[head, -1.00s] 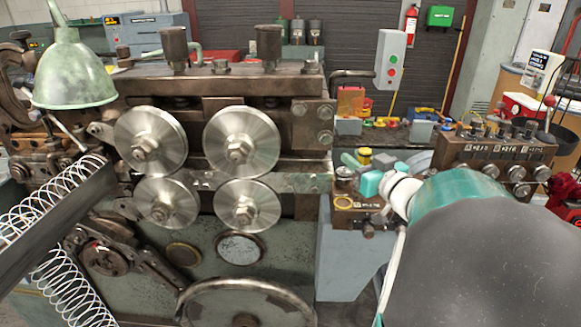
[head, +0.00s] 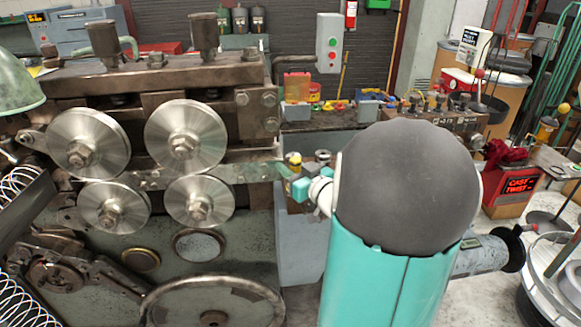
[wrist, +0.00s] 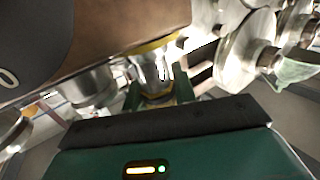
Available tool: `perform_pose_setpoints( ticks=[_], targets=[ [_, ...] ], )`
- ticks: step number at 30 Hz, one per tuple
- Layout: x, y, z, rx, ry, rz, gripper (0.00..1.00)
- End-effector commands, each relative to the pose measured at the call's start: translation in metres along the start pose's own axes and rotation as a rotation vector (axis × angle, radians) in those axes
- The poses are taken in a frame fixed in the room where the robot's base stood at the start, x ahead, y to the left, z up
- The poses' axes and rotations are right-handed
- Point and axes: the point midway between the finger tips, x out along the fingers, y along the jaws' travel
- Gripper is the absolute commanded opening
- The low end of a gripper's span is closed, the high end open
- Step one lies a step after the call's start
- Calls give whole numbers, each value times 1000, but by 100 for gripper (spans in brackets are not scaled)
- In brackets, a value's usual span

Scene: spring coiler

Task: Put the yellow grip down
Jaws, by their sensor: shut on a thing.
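The yellow grip (head: 293,158) shows as a small yellow piece with a dark part, at the tips of my gripper (head: 301,178) in the head view. My gripper's teal fingers are shut on it, in front of the lower right of the roller machine. My big dark elbow and teal arm link cover much of what lies to the right. In the wrist view my gripper's dark green body fills the bottom.
The roller machine (head: 190,62) with its steel discs stands at the left, close to my gripper. A grey pedestal (head: 300,250) stands below my gripper. A brown block with labels (head: 455,122) is behind my arm. Wire coils (head: 15,190) are at the far left.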

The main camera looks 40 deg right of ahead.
Motion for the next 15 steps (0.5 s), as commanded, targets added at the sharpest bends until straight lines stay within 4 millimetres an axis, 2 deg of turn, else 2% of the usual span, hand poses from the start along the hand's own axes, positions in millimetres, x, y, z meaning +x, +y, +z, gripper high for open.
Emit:
perform_pose_setpoints(
  ticks=[1, 2, 3, 15],
  targets=[
    [0, 0, 1, 0, 0, 0, 0],
    [0, 0, 2, 0, 0, 0, 31],
    [0, 0, 1, 0, 0, 0, 36],
    [-4, 0, -2, 0, -1, 0, 36]
  ],
)
